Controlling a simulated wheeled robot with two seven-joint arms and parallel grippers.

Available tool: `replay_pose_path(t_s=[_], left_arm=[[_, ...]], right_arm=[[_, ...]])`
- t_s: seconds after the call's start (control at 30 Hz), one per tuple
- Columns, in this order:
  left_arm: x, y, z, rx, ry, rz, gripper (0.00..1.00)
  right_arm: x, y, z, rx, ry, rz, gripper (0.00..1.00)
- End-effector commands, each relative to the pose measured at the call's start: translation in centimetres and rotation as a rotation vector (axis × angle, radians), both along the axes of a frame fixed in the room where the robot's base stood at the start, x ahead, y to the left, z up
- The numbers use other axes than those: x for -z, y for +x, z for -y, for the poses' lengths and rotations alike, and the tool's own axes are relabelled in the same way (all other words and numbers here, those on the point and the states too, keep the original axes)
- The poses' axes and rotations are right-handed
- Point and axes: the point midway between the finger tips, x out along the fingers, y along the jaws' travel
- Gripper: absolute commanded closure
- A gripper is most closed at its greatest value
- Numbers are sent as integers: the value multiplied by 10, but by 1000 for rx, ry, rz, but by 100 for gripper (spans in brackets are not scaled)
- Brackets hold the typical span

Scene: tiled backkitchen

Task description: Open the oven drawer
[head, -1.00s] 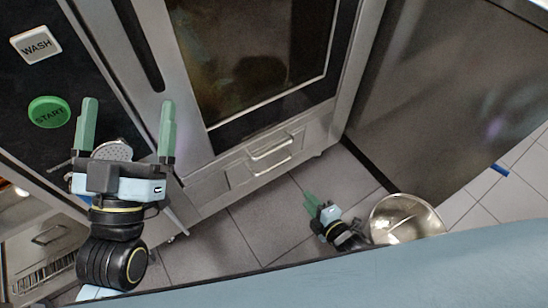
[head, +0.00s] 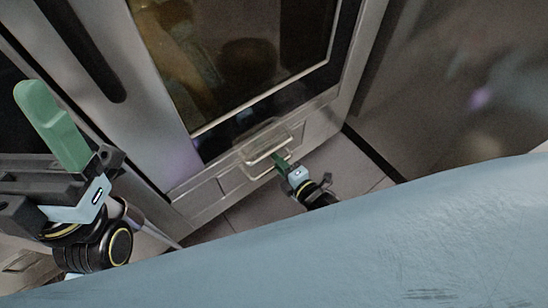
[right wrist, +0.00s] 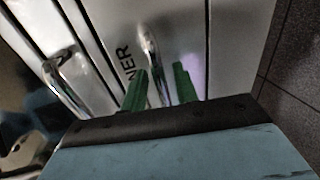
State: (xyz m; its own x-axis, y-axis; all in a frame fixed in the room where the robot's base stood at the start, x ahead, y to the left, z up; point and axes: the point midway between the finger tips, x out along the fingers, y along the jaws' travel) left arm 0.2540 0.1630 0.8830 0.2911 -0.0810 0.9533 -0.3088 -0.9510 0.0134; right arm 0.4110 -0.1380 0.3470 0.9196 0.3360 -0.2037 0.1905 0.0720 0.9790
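The oven drawer (head: 236,183) is a low steel front panel under the dark oven door, and it looks shut. Its bar handle (head: 268,160) is also in the right wrist view (right wrist: 152,62). My right gripper (head: 281,163) is at the handle. In the right wrist view its two green fingers (right wrist: 160,88) are apart, with the handle bar showing between them; contact cannot be told. My left gripper (head: 52,125) is large at the left edge of the head view, away from the drawer. One green finger shows with empty space beside it; the other finger is out of frame.
The oven door with its dark window (head: 235,60) stands above the drawer. A steel cabinet side (head: 450,80) rises to the right. A strip of tiled floor (head: 350,170) shows below the drawer. Another metal bar (right wrist: 65,88) is left in the wrist view.

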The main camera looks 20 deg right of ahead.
Motion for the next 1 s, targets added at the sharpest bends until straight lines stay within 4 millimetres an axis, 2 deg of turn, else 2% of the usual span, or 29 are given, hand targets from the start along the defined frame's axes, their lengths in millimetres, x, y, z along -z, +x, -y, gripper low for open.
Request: replay_pose_path(t_s=[0.4, 0.63, 1.0], left_arm=[[1, -5, -1, 1, -11, 35, 0], [1, -5, -1, 1, -11, 35, 0], [1, -5, -1, 1, -11, 34, 0]], right_arm=[[2, 2, -2, 2, 0, -1, 70], [2, 2, -2, 2, 0, -1, 100], [2, 4, -1, 2, 0, -1, 100]])
